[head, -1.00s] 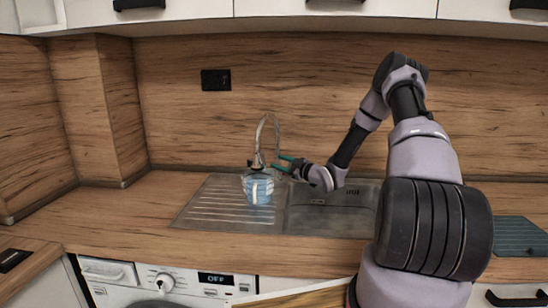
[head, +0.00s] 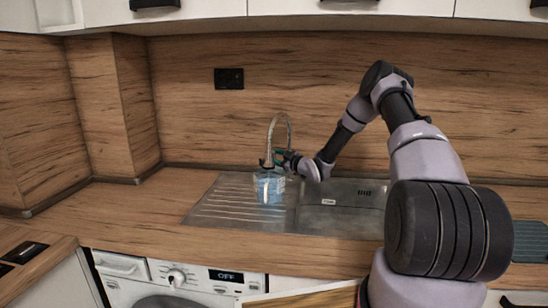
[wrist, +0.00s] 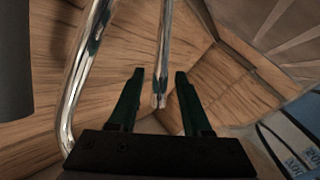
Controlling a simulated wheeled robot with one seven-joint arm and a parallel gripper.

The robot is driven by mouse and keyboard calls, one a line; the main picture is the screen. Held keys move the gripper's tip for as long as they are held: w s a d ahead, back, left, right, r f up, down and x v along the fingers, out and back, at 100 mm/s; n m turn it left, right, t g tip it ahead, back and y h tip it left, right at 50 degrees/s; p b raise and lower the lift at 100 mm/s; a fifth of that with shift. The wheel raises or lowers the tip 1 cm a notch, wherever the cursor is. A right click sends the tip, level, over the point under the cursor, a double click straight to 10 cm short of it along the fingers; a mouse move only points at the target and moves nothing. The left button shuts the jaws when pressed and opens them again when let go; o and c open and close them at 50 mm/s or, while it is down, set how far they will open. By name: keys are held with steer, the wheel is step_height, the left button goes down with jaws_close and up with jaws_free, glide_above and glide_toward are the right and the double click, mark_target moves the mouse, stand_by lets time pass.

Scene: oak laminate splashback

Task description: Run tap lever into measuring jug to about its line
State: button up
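The measuring jug (head: 270,189) stands upright on the sink's drainer, below the tap (head: 289,127). It looks clear with blue contents; its line and exact level are too small to read. Part of a blue, marked surface, likely the jug (wrist: 288,146), shows at lower right in the wrist view. My gripper (head: 271,161) is just above the jug, by the tap. In the wrist view its two dark green fingers (wrist: 160,77) are apart, with a chrome tube end (wrist: 159,98) showing between them. Contact is unclear. I cannot pick out the lever or see running water.
The empty sink basin (head: 338,208) lies right of the jug. The ribbed drainer (head: 222,208) is clear to its left. The wooden splashback (head: 200,125) stands behind, and a washing machine (head: 180,282) is below the counter.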

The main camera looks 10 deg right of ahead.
jaws_close()
stand_by(1.3)
